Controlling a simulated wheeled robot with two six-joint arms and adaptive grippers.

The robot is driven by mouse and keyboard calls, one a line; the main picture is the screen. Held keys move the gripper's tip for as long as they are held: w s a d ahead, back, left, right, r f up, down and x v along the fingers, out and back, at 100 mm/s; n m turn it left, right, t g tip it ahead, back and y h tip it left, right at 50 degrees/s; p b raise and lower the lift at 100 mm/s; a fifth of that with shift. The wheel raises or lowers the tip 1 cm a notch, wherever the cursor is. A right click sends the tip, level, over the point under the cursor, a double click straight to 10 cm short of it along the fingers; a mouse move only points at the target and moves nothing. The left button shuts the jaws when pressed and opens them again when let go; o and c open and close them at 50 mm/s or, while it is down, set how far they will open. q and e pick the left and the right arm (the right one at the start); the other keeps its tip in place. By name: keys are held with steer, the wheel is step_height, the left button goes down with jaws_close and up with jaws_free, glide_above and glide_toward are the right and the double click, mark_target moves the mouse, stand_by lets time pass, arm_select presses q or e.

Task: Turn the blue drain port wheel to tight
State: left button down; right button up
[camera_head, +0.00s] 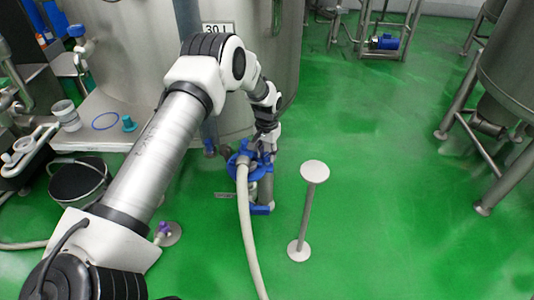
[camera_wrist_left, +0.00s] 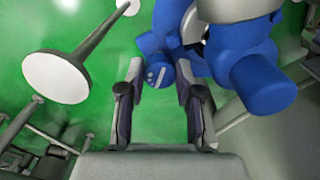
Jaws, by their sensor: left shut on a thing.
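The blue drain port wheel (camera_head: 238,172) sits low in front of the large steel tank, around a pipe fitting. It fills the top of the left wrist view (camera_wrist_left: 262,82) as rounded blue lobes. My left gripper (camera_head: 266,148) reaches down to the wheel from above. In the left wrist view, my left gripper (camera_wrist_left: 160,70) has its two dark fingers on either side of one blue lobe and is shut on it. The fingers and arm hide part of the wheel in the head view. My right gripper is not in view.
A pale hose (camera_head: 246,225) runs from the fitting toward the front. A white round-topped stand (camera_head: 315,172) is just right of the wheel. The steel tank (camera_head: 270,60) rises behind. A dark bucket (camera_head: 82,182) stands at left. The green floor at right is largely clear.

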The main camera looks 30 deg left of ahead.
mark_target(267, 155)
arm_select(q)
steer(key=m, duration=0.4)
steer(key=shift+m+b, duration=0.3)
steer(key=shift+a+m+b, duration=0.1)
steer(key=shift+m+b, duration=0.25)
steer(key=shift+m, duration=2.25)
steer(key=c, duration=0.8)
jaws_free()
step_height(267, 155, up, 12)
